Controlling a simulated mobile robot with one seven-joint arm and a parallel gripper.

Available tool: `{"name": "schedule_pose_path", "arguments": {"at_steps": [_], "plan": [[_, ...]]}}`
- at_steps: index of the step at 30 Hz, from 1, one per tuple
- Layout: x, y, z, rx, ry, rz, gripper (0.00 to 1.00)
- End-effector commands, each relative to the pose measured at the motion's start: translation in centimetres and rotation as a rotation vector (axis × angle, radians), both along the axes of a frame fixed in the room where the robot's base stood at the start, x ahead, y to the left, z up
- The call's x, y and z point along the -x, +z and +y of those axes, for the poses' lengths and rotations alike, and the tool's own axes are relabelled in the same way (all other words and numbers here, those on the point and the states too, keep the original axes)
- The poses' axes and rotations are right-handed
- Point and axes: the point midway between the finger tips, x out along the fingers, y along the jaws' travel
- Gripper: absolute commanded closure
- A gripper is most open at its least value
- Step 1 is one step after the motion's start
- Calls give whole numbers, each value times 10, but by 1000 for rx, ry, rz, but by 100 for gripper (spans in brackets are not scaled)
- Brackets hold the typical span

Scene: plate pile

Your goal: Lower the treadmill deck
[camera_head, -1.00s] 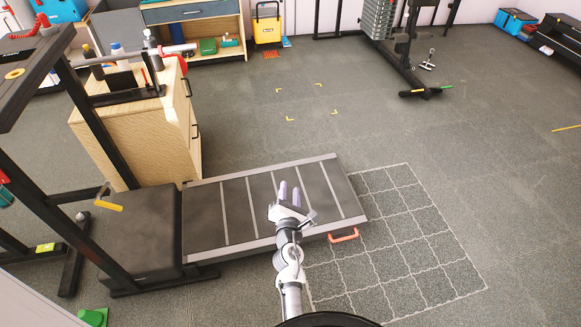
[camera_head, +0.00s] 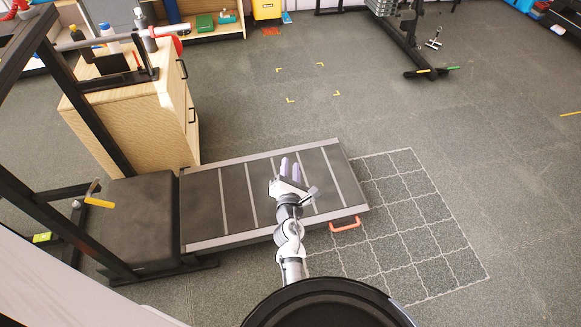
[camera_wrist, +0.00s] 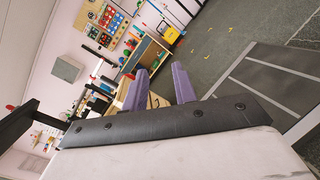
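The treadmill deck (camera_head: 235,198) is a long dark panel with pale cross stripes and a grey frame, extending right from the treadmill's black padded base (camera_head: 148,215) in the head view. I cannot tell whether it touches the floor. An orange-red handle (camera_head: 345,224) sticks out at its near right corner. A yellow-ended lever (camera_head: 99,202) is on the black upright frame at left. My gripper (camera_head: 290,166) appears over the deck's right half, pointing away from me, apart from the handle. In the wrist view the purple fingers are apart and empty (camera_wrist: 157,82); the deck (camera_wrist: 270,82) shows at right.
A wooden cabinet (camera_head: 135,125) stands behind the treadmill base, with bottles on top. A white grid (camera_head: 420,220) marks the floor right of the deck. A weight machine (camera_head: 405,45) stands at the back right. Floor between is open, with yellow corner marks (camera_head: 290,100).

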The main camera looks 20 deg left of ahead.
Motion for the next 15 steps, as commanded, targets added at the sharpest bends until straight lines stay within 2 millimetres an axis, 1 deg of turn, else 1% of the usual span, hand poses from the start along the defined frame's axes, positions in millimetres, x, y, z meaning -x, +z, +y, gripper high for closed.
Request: {"name": "schedule_pose_path", "arguments": {"at_steps": [1, 6, 15], "plan": [[0, 0, 0, 0, 0, 0, 79], [0, 0, 0, 0, 0, 0, 100], [0, 0, 0, 0, 0, 0, 100]]}}
